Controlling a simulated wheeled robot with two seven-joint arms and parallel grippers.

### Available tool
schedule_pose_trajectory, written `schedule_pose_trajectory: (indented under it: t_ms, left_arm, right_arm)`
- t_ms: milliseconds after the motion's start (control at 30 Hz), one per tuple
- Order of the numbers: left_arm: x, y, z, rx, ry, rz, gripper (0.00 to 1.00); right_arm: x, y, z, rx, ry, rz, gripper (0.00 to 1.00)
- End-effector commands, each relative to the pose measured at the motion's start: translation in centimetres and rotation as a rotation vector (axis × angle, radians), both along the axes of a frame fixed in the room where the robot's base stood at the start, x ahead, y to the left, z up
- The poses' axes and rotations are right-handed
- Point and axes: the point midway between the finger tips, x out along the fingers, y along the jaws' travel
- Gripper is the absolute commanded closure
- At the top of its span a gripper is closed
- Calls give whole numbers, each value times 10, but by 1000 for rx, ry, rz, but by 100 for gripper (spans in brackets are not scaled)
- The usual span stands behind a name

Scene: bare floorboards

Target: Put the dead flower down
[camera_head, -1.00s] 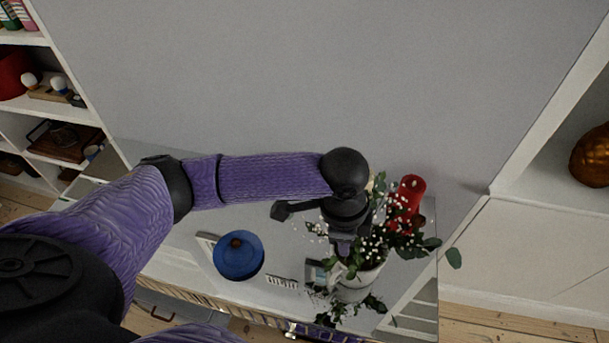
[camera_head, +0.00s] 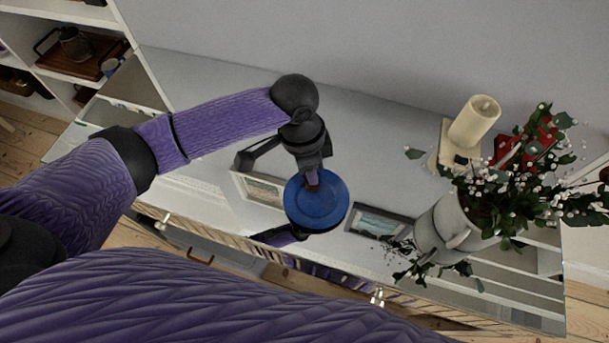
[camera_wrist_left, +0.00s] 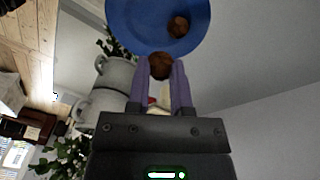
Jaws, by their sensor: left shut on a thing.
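My left gripper (camera_head: 313,182), which also shows in the left wrist view (camera_wrist_left: 162,85), is shut on a small brown, round, dried-looking dead flower (camera_wrist_left: 161,66). It holds this over the edge of a round blue dish (camera_head: 318,212). The blue dish fills the top of the left wrist view (camera_wrist_left: 150,20), with a second brown, round thing (camera_wrist_left: 178,27) on it. In the head view the gripper partly hides the dish's far side. I cannot tell whether the held flower touches the dish. My right gripper is not in view.
A white vase (camera_head: 435,232) of green leaves and white blossoms stands on the glossy cabinet top to the right. A cream candle (camera_head: 475,120) and a red object (camera_head: 515,150) are behind it. A small picture frame (camera_head: 380,223) lies between dish and vase.

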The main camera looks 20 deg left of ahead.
Motion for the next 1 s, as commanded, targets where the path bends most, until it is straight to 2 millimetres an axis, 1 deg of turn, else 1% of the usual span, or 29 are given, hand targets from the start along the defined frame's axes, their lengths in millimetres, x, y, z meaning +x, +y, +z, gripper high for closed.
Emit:
schedule_pose_trajectory:
  t_ms: [33,100,167,400,867,900,967,1000]
  left_arm:
    - [0,0,-13,1,3,1,100]
    - [0,0,-30,1,2,2,100]
    - [0,0,-41,1,2,1,100]
    - [0,0,-39,1,-2,-1,100]
    - [0,0,-51,1,-2,-1,100]
    - [0,0,-51,1,-2,-1,70]
    - [0,0,-51,1,-2,-1,57]
    - [0,0,-51,1,-2,-1,49]
  right_arm:
    - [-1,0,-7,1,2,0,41]
    - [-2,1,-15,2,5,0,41]
    - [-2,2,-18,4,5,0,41]
    - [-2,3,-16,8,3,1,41]
    - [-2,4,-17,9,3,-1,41]
    - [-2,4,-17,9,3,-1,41]
    - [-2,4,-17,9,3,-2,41]
    - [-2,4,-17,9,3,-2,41]
